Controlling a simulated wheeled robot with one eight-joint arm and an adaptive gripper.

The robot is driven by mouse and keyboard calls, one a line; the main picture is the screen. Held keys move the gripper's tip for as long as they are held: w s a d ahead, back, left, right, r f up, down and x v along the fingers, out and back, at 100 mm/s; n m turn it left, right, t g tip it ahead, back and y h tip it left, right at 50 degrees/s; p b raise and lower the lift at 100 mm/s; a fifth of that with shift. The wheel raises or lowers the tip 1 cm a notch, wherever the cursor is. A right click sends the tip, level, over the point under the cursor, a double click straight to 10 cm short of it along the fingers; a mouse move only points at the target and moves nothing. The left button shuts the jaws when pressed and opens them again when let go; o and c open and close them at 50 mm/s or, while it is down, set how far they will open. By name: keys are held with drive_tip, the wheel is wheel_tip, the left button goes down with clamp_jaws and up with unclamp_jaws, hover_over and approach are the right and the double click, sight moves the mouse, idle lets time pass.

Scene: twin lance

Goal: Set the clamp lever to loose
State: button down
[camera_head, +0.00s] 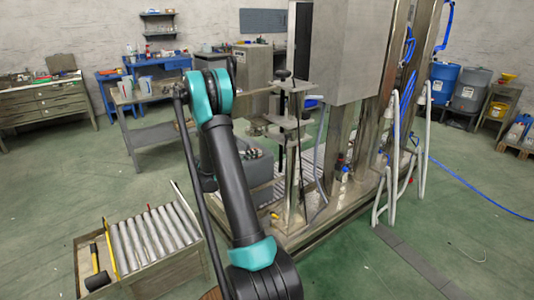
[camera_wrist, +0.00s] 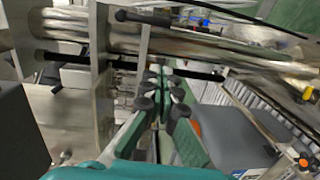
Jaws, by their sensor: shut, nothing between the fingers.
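In the wrist view, my gripper (camera_wrist: 162,78) shows as green fingers with dark round pads, close together and empty. A black bar with a rounded end (camera_wrist: 142,18) crosses above the fingertips, with a flat metal strip below it. It looks like the clamp lever, but I cannot tell for sure, nor which setting it is in. It appears apart from the fingers. In the head view, a metal clamp-like fixture (camera_head: 286,122) with a black knob (camera_head: 284,75) stands just right of my arm. My gripper is not clearly visible there.
Behind the fixture, a steel machine frame (camera_head: 342,130) with hoses fills the centre right. In the wrist view, metal bars (camera_wrist: 210,48) run across above the fingers.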

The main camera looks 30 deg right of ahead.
sight(286, 146)
drive_tip(key=shift+w+a+f+h, duration=0.15)
drive_tip(key=shift+w+a+h, duration=0.35)
drive_tip(key=shift+w+a, duration=0.1)
drive_tip(key=shift+d, duration=0.1)
drive_tip(key=s+d, duration=0.3)
drive_tip(key=d, duration=0.8)
drive_tip(key=shift+s, duration=0.2)
